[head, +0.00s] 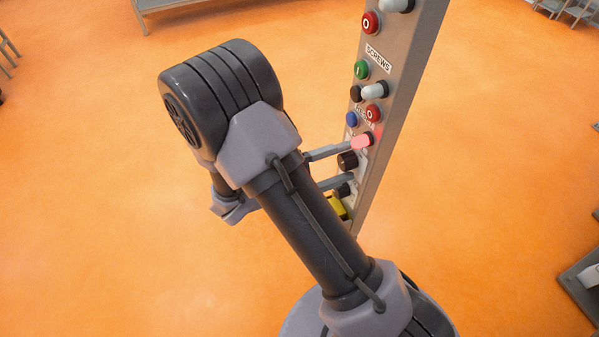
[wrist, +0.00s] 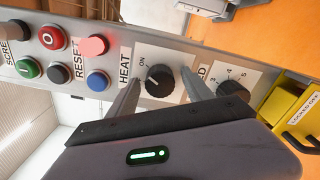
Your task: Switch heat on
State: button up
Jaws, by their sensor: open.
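The heat switch is a black rotary knob (wrist: 159,80) on a white plate marked HEAT and ON in the wrist view. Its pointer mark is too small to read surely. My gripper (wrist: 166,84) is open, with one finger on each side of the knob; I cannot tell whether either finger touches it. In the head view the knob (head: 347,160) shows on the control panel (head: 396,100), between my gripper's two fingers (head: 342,164). My own arm hides part of the panel's lower end.
Beside the heat knob are a lit red lamp (wrist: 95,46), a blue reset button (wrist: 97,81) and a numbered dial (wrist: 234,91). A yellow locked-off switch (wrist: 296,112) is at the right. Orange floor around the panel looks clear.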

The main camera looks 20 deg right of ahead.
jog(key=a+p, duration=0.4)
jog(key=a, duration=1.3)
jog(key=shift+s+a, duration=0.15)
jog(key=shift+s, duration=0.15)
jog(key=s+d+r+m+g+y+b, duration=0.4)
jog(key=s+d+r+y, duration=0.35)
jog(key=y, duration=0.45)
jog(key=s+a+r+m+t+y, duration=0.3)
jog(key=a+r+m+t+y, duration=0.2)
jog(key=t+y, duration=0.3)
jog(key=shift+r+m+t, duration=0.4)
jog(key=shift+t, duration=0.2)
jog(key=shift+s, duration=0.1)
